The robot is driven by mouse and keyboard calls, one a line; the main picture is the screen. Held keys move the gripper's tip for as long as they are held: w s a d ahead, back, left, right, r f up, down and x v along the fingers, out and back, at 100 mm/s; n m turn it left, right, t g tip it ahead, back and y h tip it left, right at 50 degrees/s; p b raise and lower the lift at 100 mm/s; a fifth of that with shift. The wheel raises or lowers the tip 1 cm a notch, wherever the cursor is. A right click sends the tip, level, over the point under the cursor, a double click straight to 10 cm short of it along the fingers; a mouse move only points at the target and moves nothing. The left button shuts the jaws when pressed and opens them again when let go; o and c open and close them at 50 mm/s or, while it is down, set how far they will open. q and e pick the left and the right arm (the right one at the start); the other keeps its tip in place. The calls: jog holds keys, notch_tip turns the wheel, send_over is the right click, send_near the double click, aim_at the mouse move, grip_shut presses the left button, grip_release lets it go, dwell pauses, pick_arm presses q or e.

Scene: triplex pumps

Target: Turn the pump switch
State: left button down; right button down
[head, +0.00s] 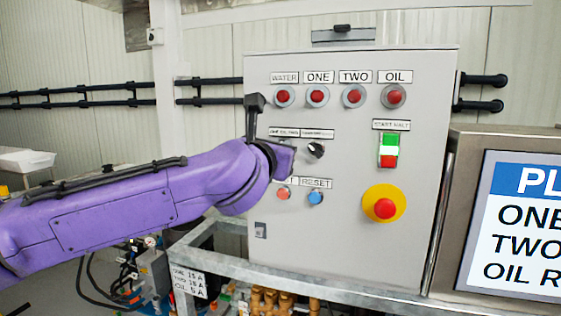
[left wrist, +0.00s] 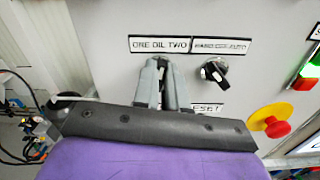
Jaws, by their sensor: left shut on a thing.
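My left gripper (left wrist: 162,82) is at the grey control panel (head: 340,215), just below the label "ONE OIL TWO" (left wrist: 161,45). Its two grey fingers are close together, shut on the pump switch under that label. My right gripper is not in view.
Red lamps (head: 317,96) line the panel's top. A green and red start/halt switch (head: 389,149), a red emergency button on yellow (head: 384,207) and a blue reset button (head: 316,197) are nearby. A metal frame rail (head: 300,283) runs below; a screen (head: 515,225) stands right.

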pick_arm(q)
jog(key=shift+n+b, duration=0.7)
jog(key=shift+n, duration=0.2)
jog(key=c, duration=1.2)
grip_release()
jog(key=b+v, duration=0.4)
jog(key=v, duration=0.6)
jog(key=shift+s+a+r, duration=0.1)
jog(key=shift+s, duration=0.2)
